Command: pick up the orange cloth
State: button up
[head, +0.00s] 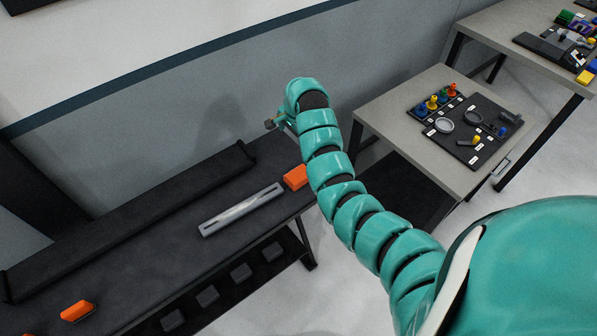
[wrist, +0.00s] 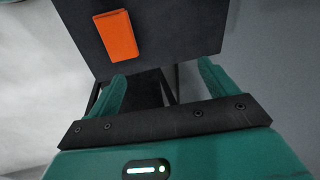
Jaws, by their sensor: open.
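An orange block-like piece (head: 295,177), perhaps the orange cloth, lies near the right end of the dark bench, partly hidden behind my arm in the head view. An orange piece (wrist: 116,35) also shows in the wrist view, flat on the dark surface near its edge. A second orange piece (head: 77,311) lies at the front left of the bench. My gripper (wrist: 161,75) is open and empty, its fingers apart and short of the orange piece in the wrist view.
A long grey tool (head: 241,209) lies mid-bench, and a dark roll (head: 130,225) runs along the back by the wall. Several dark blocks sit on the lower shelf. A grey table (head: 400,110) with a dark board and small items stands at the right.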

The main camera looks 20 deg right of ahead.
jog(key=s+r+g, duration=0.2)
jog(key=s+r, duration=0.2)
jog(key=b, duration=0.5)
send_over(299, 174)
jog(key=shift+m+g, duration=0.3)
jog(key=shift+m, duration=0.1)
jog(key=f, duration=1.1)
jog(key=shift+w+d, duration=0.2)
jog(key=shift+f+p, duration=0.15)
jog(key=shift+p, duration=0.75)
jog(key=shift+f, duration=0.4)
jog(key=f+p, duration=0.3)
jog(key=shift+s+a+f, duration=0.3)
jog(key=shift+s+f, duration=0.05)
jog(key=shift+f, duration=0.05)
jog(key=shift+w+f+p, duration=0.1)
jog(key=shift+f+p, duration=0.25)
jog(key=shift+f, duration=0.6)
jog(key=c, duration=1.1)
